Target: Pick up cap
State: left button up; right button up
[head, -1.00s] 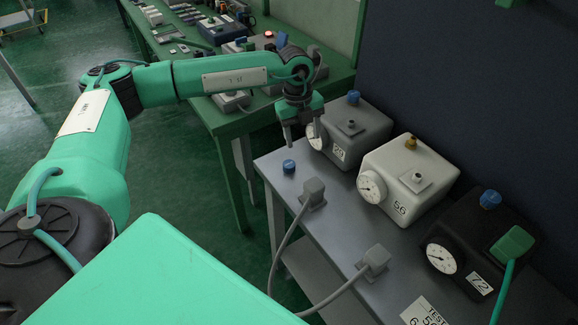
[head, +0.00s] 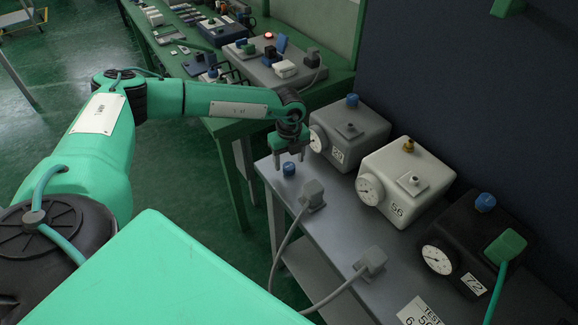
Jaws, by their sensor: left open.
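A small blue cap (head: 289,169) lies on the grey bench (head: 330,235) near its far left corner. My left gripper (head: 289,158) is open with its fingers pointing down, just above the cap. Whether the fingers are level with the cap is hard to tell. Another blue cap (head: 352,99) sits on top of the grey box (head: 358,138), and one more blue cap (head: 485,202) sits on the black box (head: 462,250). My right gripper is not in view.
The white box (head: 406,180) marked 56 stands between the grey and black boxes. Two grey plugs with cables, the nearer plug (head: 371,263) and the farther plug (head: 312,195), stand on the bench. A green connector (head: 506,247) is on the black box. A green table (head: 222,125) with devices stands behind.

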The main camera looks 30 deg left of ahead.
aim_at(289, 169)
pick_arm(q)
jog(key=shift+f, duration=1.3)
jog(key=c, duration=1.1)
jog(key=shift+o, duration=0.2)
jog(key=shift+r, duration=0.1)
